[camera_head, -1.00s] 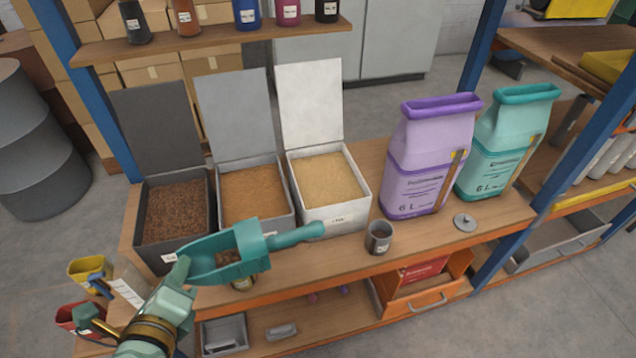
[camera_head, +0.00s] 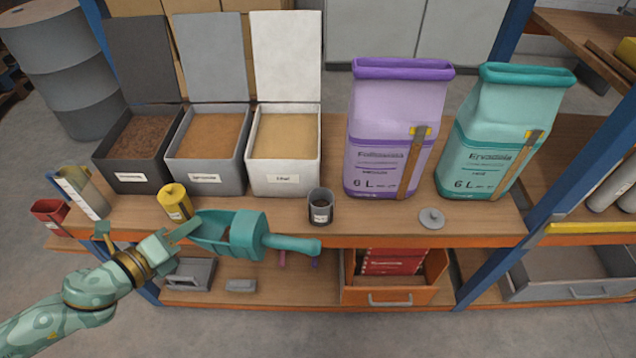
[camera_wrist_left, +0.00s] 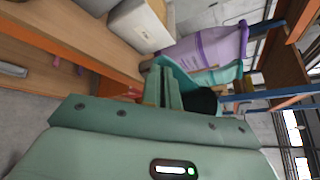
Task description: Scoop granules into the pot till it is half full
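The teal scoop (camera_head: 245,235) is in front of the bench's front edge, its handle pointing right. My left gripper (camera_head: 183,233) is at the scoop's open-mouth end and looks shut on its rim. In the left wrist view the fingers (camera_wrist_left: 164,88) are close together against the scoop (camera_wrist_left: 180,72). A dark patch shows by the scoop there; I cannot tell if it is granules. The small dark grey pot (camera_head: 320,209) stands upright and uncovered near the bench front, right of the scoop, with dark contents of unclear level. My right gripper is not in view.
Three open bins of granules stand behind: dark (camera_head: 117,175), grey (camera_head: 190,178) and white (camera_head: 268,178). A yellow tin (camera_head: 174,203) is near the scoop. A lid (camera_head: 431,218) lies right of the pot. Purple (camera_head: 385,130) and teal (camera_head: 485,135) sacks stand behind it.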

